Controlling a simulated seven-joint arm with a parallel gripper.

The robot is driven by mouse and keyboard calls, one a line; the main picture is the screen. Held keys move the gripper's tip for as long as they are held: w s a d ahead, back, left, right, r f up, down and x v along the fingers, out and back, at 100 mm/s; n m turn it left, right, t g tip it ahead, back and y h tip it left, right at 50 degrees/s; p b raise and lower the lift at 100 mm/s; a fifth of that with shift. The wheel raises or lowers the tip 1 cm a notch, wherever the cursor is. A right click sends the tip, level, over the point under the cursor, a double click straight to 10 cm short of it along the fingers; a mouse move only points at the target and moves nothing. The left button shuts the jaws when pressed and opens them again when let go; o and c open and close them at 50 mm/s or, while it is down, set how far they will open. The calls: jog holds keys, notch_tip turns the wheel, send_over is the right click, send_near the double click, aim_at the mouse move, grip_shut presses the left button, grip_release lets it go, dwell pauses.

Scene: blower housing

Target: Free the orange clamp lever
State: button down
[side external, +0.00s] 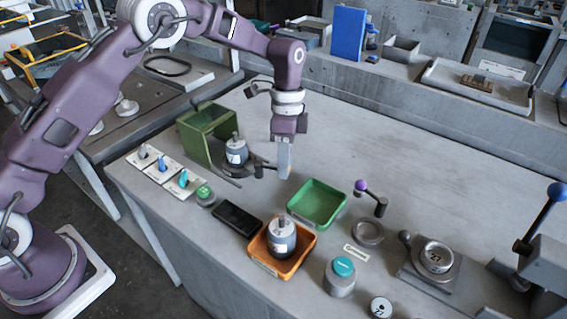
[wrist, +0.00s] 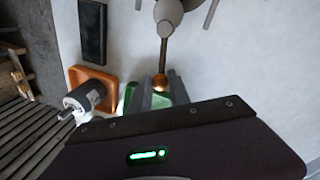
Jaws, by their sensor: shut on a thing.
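The orange clamp lever (wrist: 160,82) is a grey arm with an orange ball end, reaching from a round grey part at the top of the wrist view. My gripper (wrist: 161,92) is shut on its ball end, one finger on each side. In the side view my gripper (side external: 284,172) points down at the lever's outer end; the fingers hide the ball there. The lever's dark arm (side external: 262,167) joins the dark base under a grey motor (side external: 237,152), which stands upright in front of the green housing (side external: 206,130).
A green tray (side external: 317,203) and an orange tray (side external: 270,262) holding another motor (side external: 281,236) stand nearby. A black block (side external: 238,219) lies left of them. A purple-knobbed lever (side external: 372,196) stands to the right. The bench behind my gripper is clear.

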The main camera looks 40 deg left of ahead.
jog(key=w+n, duration=0.1)
jog(key=n, duration=0.1)
jog(key=w+a+n, duration=0.1)
jog(key=n, duration=0.1)
jog(key=shift+w+t+h, duration=0.2)
jog(key=shift+t+h, duration=0.1)
jog(key=n, duration=0.1)
jog(key=w+a+n, duration=0.1)
jog(key=n, duration=0.2)
jog(key=shift+w+a+r+t, duration=0.1)
jog(key=shift+w+a+t, duration=0.2)
jog(key=a+n, duration=0.1)
jog(key=n, duration=0.1)
jog(key=w+a+n, duration=0.1)
jog(key=n, duration=0.1)
jog(key=shift+t+h, duration=0.3)
jog(key=shift+t, duration=0.1)
jog(key=shift+w+a+n, duration=0.15)
jog(key=shift+a+n, duration=0.65)
jog(key=shift+n, duration=0.6)
jog(key=shift+a, duration=0.1)
jog(key=c, duration=1.2)
grip_release()
notch_tip(320, 180, up, 7)
jog(key=a, duration=0.1)
jog(key=shift+a, duration=0.15)
